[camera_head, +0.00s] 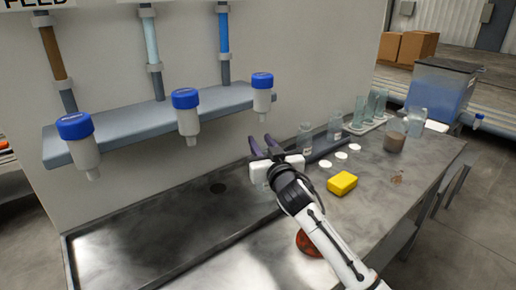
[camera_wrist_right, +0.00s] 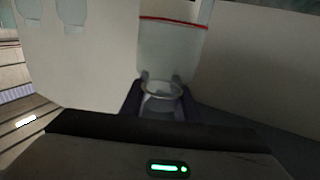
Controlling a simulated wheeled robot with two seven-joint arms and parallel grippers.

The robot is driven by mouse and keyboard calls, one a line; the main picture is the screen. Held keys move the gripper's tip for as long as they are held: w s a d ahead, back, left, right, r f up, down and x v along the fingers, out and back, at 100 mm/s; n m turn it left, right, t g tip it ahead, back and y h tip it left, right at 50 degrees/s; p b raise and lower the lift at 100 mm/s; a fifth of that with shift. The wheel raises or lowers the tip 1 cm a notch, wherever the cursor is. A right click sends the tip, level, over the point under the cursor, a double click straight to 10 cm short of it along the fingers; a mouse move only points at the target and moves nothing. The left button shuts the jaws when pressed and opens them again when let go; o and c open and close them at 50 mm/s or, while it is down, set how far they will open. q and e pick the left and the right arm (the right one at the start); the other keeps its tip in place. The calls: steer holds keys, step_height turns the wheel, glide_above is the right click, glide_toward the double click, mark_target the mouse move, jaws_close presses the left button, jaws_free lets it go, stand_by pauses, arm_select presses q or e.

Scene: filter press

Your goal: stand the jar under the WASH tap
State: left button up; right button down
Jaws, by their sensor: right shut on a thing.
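My right gripper (camera_head: 264,146) is above the dark bench, right of the taps, with its purple fingers pointing away toward the wall. In the right wrist view its fingers (camera_wrist_right: 162,84) are closed around the ringed neck of a clear jar (camera_wrist_right: 172,52), whose body carries a red line at its far edge. In the head view this jar is hidden or too clear to make out. Three blue-capped taps hang from a grey shelf: left (camera_head: 82,143), middle (camera_head: 187,110) and right (camera_head: 262,94). Only a cut-off FEED sign is readable, above the brown pipe. My left gripper is not in view.
Clear jars (camera_head: 334,127) and a rack of tubes (camera_head: 372,124) stand at the right, near a filled beaker (camera_head: 395,137). A yellow block (camera_head: 342,184) and white discs (camera_head: 340,155) lie on the bench. The tray (camera_head: 150,228) under the taps is clear, with a dark drain hole.

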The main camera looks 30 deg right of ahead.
steer(key=shift+w+d+f, duration=0.25)
steer(key=shift+w+f, duration=0.55)
steer(key=shift+f, duration=0.1)
steer(key=shift+w+d+f, duration=0.25)
steer(key=shift+w+f, duration=0.55)
steer(key=shift+f, duration=0.05)
steer(key=shift+f+b, duration=0.2)
steer(key=shift+b, duration=0.1)
steer(key=c, duration=1.4)
jaws_free()
steer(key=shift+o, duration=0.2)
steer(key=shift+s+r, duration=0.1)
steer(key=shift+r, duration=0.1)
steer(key=v, duration=1.2)
